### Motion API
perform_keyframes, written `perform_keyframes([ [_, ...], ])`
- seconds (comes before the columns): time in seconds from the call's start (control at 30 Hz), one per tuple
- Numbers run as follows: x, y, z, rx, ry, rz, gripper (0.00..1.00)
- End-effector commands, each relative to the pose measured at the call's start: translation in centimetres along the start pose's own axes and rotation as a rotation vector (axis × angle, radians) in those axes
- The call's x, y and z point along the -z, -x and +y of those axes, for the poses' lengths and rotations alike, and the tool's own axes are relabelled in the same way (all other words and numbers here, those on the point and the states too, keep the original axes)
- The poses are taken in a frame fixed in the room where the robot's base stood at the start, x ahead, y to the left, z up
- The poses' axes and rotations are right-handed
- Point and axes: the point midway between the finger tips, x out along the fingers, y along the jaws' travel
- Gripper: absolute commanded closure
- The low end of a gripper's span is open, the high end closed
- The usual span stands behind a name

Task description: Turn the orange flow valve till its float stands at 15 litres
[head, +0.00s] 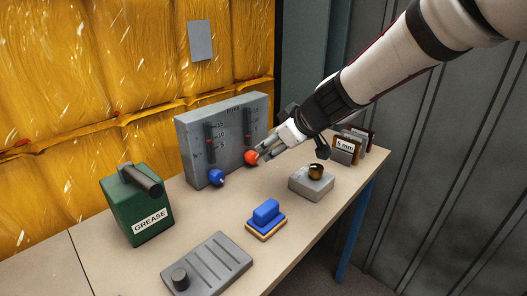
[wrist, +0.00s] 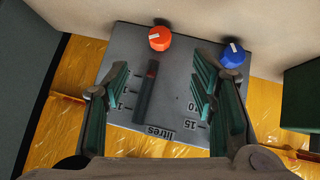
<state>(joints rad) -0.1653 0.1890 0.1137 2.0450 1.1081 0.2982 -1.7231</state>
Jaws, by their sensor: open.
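The orange flow valve (head: 251,157) is a round knob low on the front of a grey gauge panel (head: 182,147). It has a white mark and also shows at the top of the wrist view (wrist: 159,39). Above it runs a dark gauge tube (wrist: 145,105) with a small reddish float (wrist: 152,71) close to its valve end. My left finger partly covers the scale, so the exact reading cannot be told. My gripper (head: 264,153) is open in front of the panel at the orange valve; the wrist view shows its fingers (wrist: 160,82) spread and nothing between them.
A blue valve (head: 216,177) with its own gauge is left of the orange one. Labelled plates (head: 346,149) stand behind.

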Motion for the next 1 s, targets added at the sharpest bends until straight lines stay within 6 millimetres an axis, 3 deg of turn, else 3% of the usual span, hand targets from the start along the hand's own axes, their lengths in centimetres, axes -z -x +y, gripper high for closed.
perform_keyframes([
  [0.17,-0.1,-1.9,-0.1,0.002,0.001,-0.001,0.48],
  [0.7,-0.1,-11.7,-0.1,0.002,0.000,-0.001,0.48],
  [1.0,0.0,-13.6,0.0,-0.001,0.002,-0.001,0.48],
])
